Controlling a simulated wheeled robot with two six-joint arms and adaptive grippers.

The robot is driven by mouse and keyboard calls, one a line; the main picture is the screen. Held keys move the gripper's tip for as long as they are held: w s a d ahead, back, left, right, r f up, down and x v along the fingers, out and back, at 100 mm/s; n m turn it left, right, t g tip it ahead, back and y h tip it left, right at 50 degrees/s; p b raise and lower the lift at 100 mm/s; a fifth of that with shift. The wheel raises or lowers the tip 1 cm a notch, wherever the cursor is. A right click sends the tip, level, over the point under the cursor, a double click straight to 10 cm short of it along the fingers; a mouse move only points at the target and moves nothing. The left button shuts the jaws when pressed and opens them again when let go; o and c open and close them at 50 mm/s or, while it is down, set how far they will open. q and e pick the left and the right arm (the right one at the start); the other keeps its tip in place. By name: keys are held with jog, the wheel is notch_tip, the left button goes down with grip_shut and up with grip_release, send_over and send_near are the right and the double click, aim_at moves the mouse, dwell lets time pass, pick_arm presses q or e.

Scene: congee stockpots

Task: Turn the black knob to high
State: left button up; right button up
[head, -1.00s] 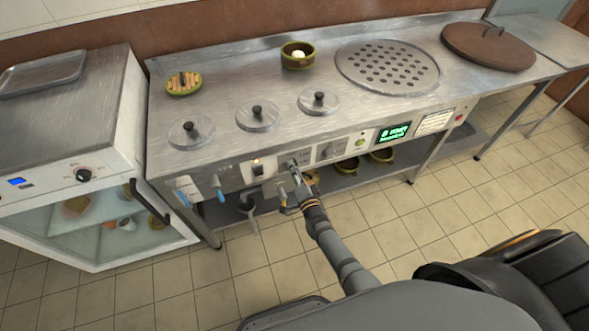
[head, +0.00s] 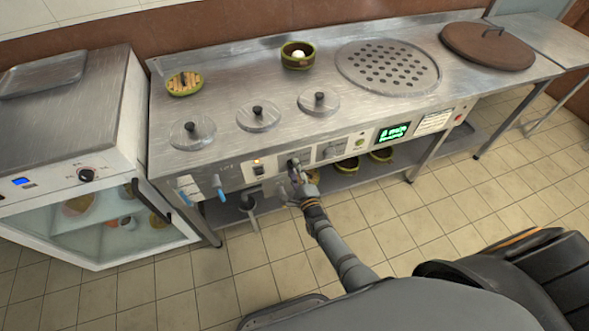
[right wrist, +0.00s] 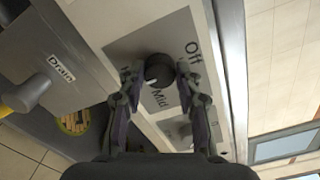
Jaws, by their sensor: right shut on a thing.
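The black knob (right wrist: 158,68) sits on a metal plate on the counter's front panel, with the labels "Off" and "Mid" and a third, mostly covered label around it. Its white mark points toward the side between "Mid" and the covered label. My right gripper (right wrist: 156,82) is shut on the knob, one finger on each side. In the head view my right gripper (head: 295,178) is at the front panel, and the knob (head: 293,162) shows just above it. My left gripper is in neither view.
A second knob plate (head: 331,150) is right of the gripper, near a green display (head: 393,132). A yellow drain handle (right wrist: 27,94) lies left in the wrist view. A white cabinet (head: 75,160) stands left.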

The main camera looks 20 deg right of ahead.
jog(key=shift+f+m, duration=0.1)
jog(key=shift+m, duration=0.5)
jog(key=o, duration=1.1)
jog(key=shift+o, duration=0.2)
jog(key=s, duration=1.2)
jog(key=shift+d, duration=0.25)
